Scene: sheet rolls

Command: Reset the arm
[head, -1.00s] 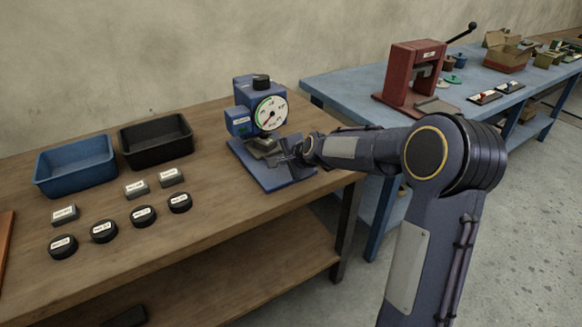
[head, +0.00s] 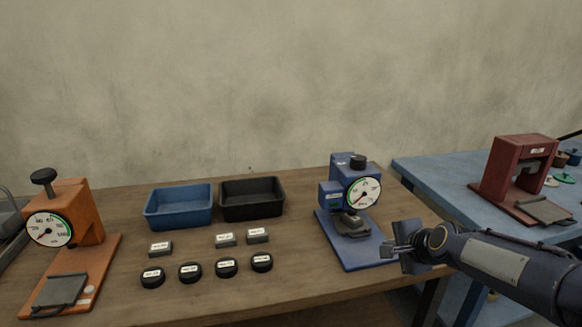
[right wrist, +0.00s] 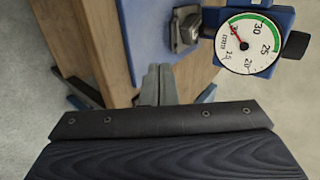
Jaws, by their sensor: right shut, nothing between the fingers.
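My right arm comes in from the right in the head view. My right gripper (head: 388,250) is at the right front edge of the blue gauge's base plate. Its fingers are shut with nothing between them, as the right wrist view (right wrist: 158,88) also shows. The blue gauge (head: 345,190) has a round white dial and a black knob on top. A grey block (head: 352,224) sits under its head; it also shows in the right wrist view (right wrist: 184,30). My left gripper is out of view.
An orange gauge (head: 75,215) stands at the far left. A blue bin (head: 180,222) and a black bin (head: 252,212) stand at the back. Several black pucks (head: 190,273) and grey blocks (head: 258,237) lie in front. A red press (head: 515,175) stands on the blue table (head: 440,185).

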